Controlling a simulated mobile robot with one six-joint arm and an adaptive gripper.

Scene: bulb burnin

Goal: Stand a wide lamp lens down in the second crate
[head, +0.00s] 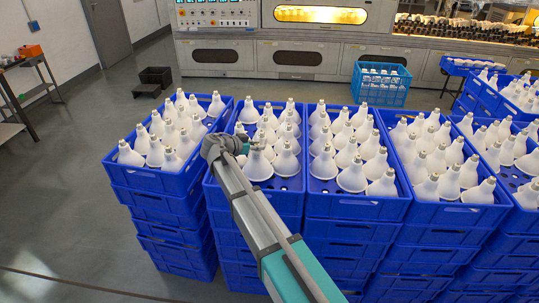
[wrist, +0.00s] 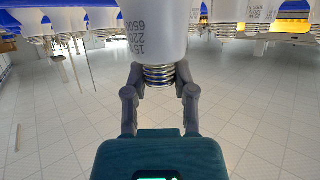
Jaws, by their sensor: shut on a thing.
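My gripper (head: 243,147) is over the left front part of the second crate (head: 255,197) from the left. In the wrist view my gripper (wrist: 157,72) has its two fingers closed on the metal screw base of a white wide lamp (wrist: 155,30) with grey print on its neck. In the head view this lamp (head: 258,166) appears just right of the gripper, cap up and lens down, at the crate's front. Its lens rim is hidden in the wrist view, and I cannot tell whether it touches the crate floor. Other white lamps (head: 287,160) stand cap up in this crate.
Blue crates of lamps stand close on both sides: the first crate (head: 150,181) at left, the third (head: 350,203) and fourth (head: 455,213) at right. Bare perforated floor shows at the second crate's front right. A light blue crate (head: 381,90) stands behind, before a long machine.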

